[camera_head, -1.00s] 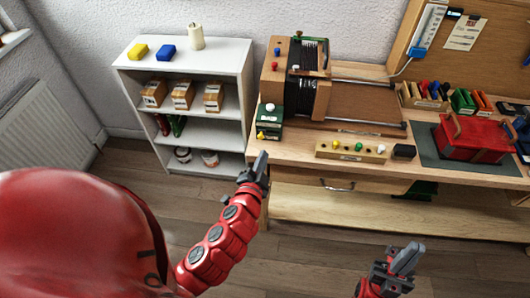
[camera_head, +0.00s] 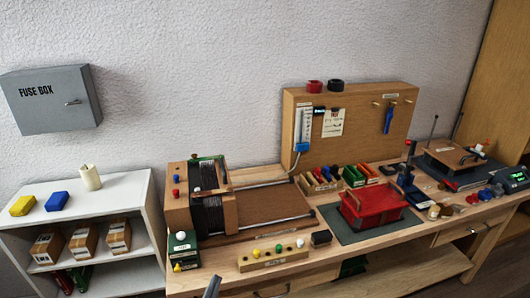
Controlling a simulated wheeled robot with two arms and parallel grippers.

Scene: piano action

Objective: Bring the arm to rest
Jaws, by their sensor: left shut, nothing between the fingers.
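Only the dark tip of my left gripper (camera_head: 212,287) shows, at the bottom edge of the head view, in front of the workbench (camera_head: 225,264). It is shut and empty. The rest of my left arm is below the picture. My right gripper and arm are out of the picture.
The bench carries a wooden piano action device (camera_head: 180,205), a block with coloured pegs (camera_head: 270,258) and a red box (camera_head: 372,208). A grey fuse box (camera_head: 52,98) hangs on the wall.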

